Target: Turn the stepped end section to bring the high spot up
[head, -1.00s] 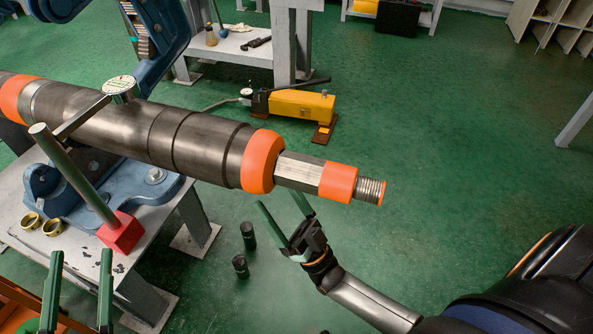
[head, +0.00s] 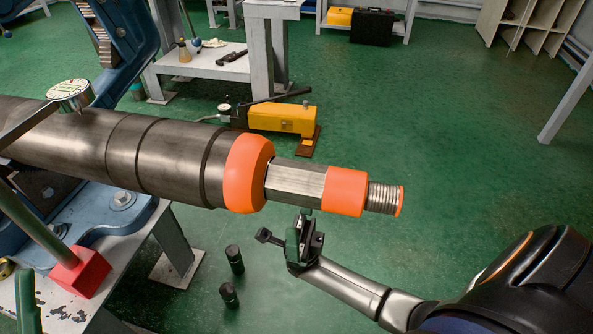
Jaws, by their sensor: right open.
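A long dark steel pipe (head: 100,145) runs in from the left. Its stepped end section has an orange ring (head: 249,174), a hexagonal steel length (head: 296,181), an orange collar (head: 345,191) and a threaded tip (head: 383,198). A dial gauge (head: 70,92) sits over the pipe, with a post rising from a red block (head: 80,273). My right gripper (head: 298,236) is open and empty, just below the hexagonal length and apart from it.
A blue vise (head: 115,211) on a worn grey table (head: 52,318) stands beneath the pipe. Two black cylinders (head: 234,259) stand on the floor below. A yellow pump (head: 282,119) lies behind. The green floor to the right is clear.

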